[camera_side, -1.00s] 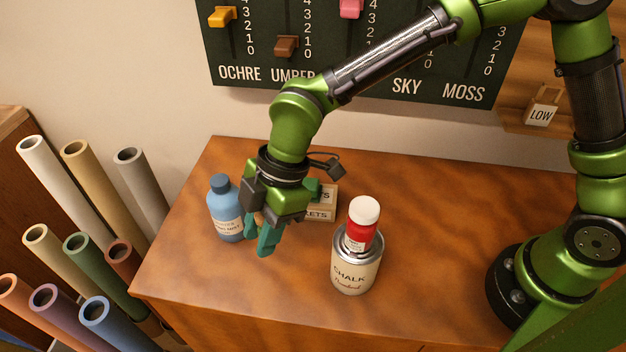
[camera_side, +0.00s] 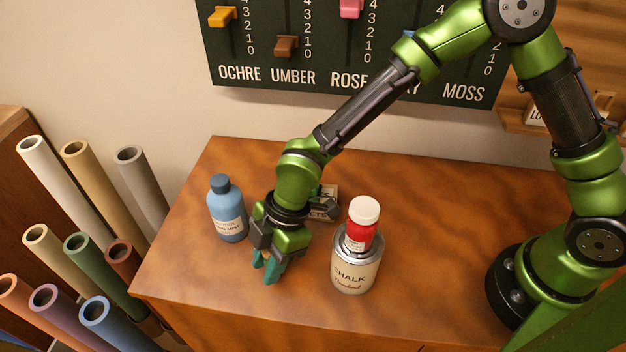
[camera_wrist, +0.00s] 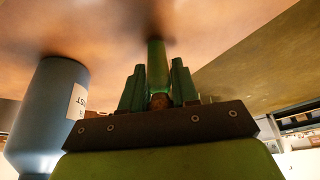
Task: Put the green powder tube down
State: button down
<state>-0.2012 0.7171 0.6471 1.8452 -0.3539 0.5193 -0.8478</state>
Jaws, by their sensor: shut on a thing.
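The green powder tube (camera_wrist: 157,66) shows in the wrist view, with a brown cork-like end (camera_wrist: 160,101) close to my palm. My gripper (camera_side: 270,268) is shut on it, with one teal finger on each side, and points down at the table. The tube's far end is at or very near the wood, over a dark shadow; I cannot tell whether it touches. In the side view my fingers and hand hide most of the tube.
A blue bottle (camera_side: 227,212) stands left of my gripper; it also shows in the wrist view (camera_wrist: 48,110). A chalk can (camera_side: 356,268) with a red, white-capped bottle (camera_side: 362,226) on it stands to the right. Small labelled blocks (camera_side: 325,205) lie behind. The table front (camera_side: 225,290) is clear.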

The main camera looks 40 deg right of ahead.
jog(key=c, duration=0.8)
grip_release()
jog(key=v, duration=1.2)
jog(key=s+d+r+m+t+h, duration=0.1)
jog(key=s+d+r+m+t, duration=0.1)
jog(key=d+r+m, duration=0.2)
jog(key=s+d+r+m+t, duration=0.2)
jog(key=s+d+r+m, duration=0.1)
jog(key=d+m, duration=0.7)
jog(key=s+d+r+m+t+h, duration=0.1)
jog(key=s+d+r+m+t, duration=0.2)
jog(key=d+m, duration=0.5)
jog(key=shift+s+d+r+h, duration=0.1)
jog(key=shift+d+r, duration=0.2)
jog(key=shift+d, duration=0.5)
jog(key=shift+w+d+r+h, duration=0.1)
jog(key=shift+d+r, duration=0.15)
jog(key=shift+d, duration=0.5)
jog(key=shift+s+d+r+h, duration=0.1)
jog(key=shift+d+r, duration=0.2)
jog(key=shift+d, duration=0.5)
